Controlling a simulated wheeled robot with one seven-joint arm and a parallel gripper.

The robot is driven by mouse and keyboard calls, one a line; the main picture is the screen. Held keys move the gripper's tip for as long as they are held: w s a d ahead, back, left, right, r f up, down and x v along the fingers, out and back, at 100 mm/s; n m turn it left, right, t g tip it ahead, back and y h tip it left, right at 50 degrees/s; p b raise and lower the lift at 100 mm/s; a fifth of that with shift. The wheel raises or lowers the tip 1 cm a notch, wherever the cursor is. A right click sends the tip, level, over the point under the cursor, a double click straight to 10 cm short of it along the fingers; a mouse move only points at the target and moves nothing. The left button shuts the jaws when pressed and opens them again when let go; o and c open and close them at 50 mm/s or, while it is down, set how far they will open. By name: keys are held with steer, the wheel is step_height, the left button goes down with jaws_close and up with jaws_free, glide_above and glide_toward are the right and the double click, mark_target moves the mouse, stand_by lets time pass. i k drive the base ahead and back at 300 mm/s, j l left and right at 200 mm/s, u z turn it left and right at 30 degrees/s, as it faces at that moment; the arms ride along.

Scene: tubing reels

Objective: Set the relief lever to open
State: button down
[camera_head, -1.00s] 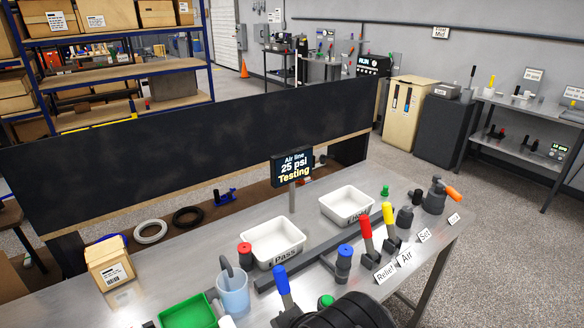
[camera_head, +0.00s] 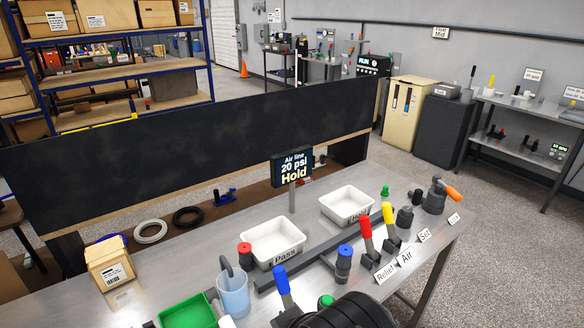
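The relief lever (camera_head: 366,234) has a red handle on a dark base and stands behind the "Relief" label (camera_head: 385,271) on the metal bench. Its handle is nearly upright, leaning slightly left at the top. Next to it, a yellow-handled lever (camera_head: 388,214) stands behind the "Air" label (camera_head: 406,257). The display (camera_head: 292,167) on a post reads "Air line 20 psi Hold". My gripper's fingers do not show in this view.
A blue-handled lever (camera_head: 282,281) and a blue-topped dark fitting (camera_head: 344,263) stand left of the relief lever. A large black rounded shape (camera_head: 352,312) fills the bottom edge. White trays (camera_head: 272,243), a cup (camera_head: 233,296) and a green tray (camera_head: 187,312) take up the left side.

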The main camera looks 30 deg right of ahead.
mark_target(366, 228)
steer(key=z, duration=1.65)
steer(key=i+l+u, duration=0.1)
steer(key=u, duration=0.3)
steer(key=i+l+u, duration=0.15)
steer(key=u, duration=0.3)
steer(key=i+l+u, duration=0.1)
steer(key=l+u, duration=0.15)
steer(key=u, duration=0.15)
steer(key=l+u, duration=0.2)
steer(key=u, duration=0.2)
